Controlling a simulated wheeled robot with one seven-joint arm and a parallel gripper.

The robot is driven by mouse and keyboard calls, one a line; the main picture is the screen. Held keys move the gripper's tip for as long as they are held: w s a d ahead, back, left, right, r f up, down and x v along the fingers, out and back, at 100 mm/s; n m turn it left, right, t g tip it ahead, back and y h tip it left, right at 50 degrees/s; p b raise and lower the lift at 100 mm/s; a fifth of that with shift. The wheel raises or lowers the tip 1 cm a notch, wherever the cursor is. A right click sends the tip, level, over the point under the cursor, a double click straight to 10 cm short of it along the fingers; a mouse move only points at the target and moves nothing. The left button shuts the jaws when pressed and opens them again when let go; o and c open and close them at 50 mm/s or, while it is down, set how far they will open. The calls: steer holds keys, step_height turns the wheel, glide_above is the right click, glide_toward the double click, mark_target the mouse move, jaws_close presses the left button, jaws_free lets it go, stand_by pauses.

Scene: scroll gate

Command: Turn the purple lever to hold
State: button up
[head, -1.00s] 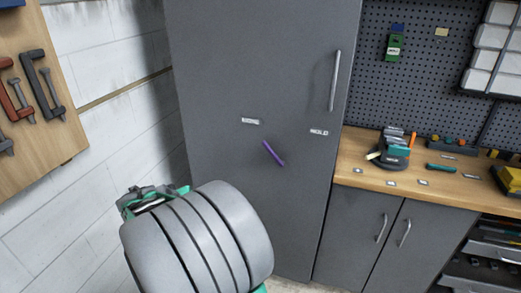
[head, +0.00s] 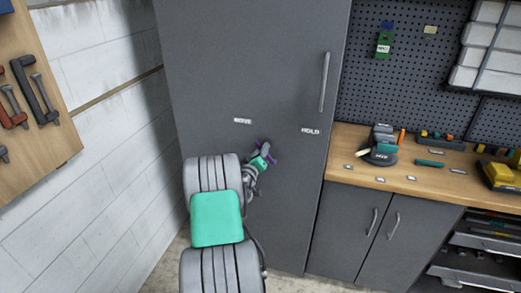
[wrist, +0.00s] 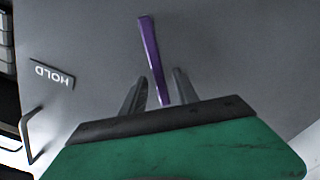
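The purple lever (wrist: 150,55) is on the front of the grey cabinet. In the head view only small bits of the lever show around my gripper (head: 264,158), which hides the rest. In the wrist view my gripper (wrist: 158,92) is open, with one finger on each side of the lever's near end. Gaps show beside the lever, and I cannot tell whether either finger touches it. The HOLD label (head: 311,131) is up and right of the lever; it appears upside down in the wrist view (wrist: 52,75). Another label, apparently MOVE (head: 242,121), is up and left.
The tall grey cabinet (head: 220,60) has a vertical handle (head: 324,82) at its right. A wooden workbench (head: 345,140) with tools stands to the right. A white block wall (head: 100,130) and a wooden tool board (head: 50,80) are on the left.

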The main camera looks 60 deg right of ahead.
jaws_close()
stand_by(0.3)
stand_by(1.1)
